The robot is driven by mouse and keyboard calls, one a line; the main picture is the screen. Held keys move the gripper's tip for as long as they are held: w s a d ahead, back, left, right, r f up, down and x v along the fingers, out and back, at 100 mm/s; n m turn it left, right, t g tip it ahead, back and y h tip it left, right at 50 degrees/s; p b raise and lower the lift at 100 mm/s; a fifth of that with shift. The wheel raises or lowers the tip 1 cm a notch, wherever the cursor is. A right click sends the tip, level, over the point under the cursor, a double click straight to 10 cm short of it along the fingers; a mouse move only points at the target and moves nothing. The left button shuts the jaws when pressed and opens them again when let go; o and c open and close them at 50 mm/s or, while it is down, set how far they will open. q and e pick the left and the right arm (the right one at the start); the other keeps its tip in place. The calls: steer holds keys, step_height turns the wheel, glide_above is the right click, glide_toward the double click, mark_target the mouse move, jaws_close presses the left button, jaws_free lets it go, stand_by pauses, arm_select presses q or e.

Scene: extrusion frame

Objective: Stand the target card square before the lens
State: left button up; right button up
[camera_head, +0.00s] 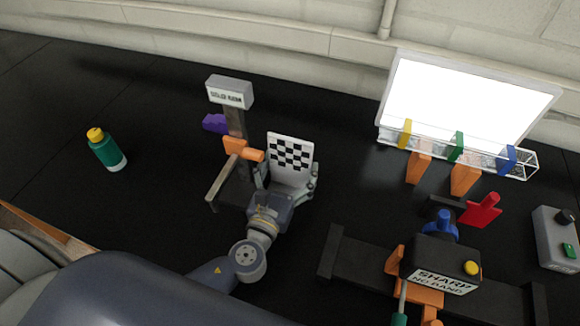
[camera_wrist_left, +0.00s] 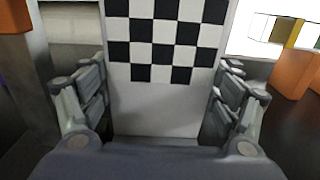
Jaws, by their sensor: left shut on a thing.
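The target card (camera_head: 291,158), white with a black checkerboard, stands nearly upright in the head view, close to the dark stand. My left gripper (camera_head: 289,180) is shut on its side edges. In the left wrist view the card (camera_wrist_left: 160,112) fills the space between the two fingers of the gripper (camera_wrist_left: 158,100), and its checks look nearly level. A black box (camera_head: 445,256) labelled "SHARP" and "NO BAND" sits right of the card on a dark extrusion rail, with a blue part (camera_head: 441,226) behind it. I cannot make out the lens itself. My right gripper is out of view.
A post (camera_head: 236,122) with a sign (camera_head: 231,93) and an orange clamp (camera_head: 242,149) stands close left of the card. A bright panel (camera_head: 468,100) stands behind a clear rack at right. A red piece (camera_head: 483,210), grey control box (camera_head: 556,240) and green bottle (camera_head: 107,150) stand apart.

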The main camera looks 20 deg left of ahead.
arm_select(q)
steer(key=shift+f, duration=0.15)
steer(key=o, duration=1.1)
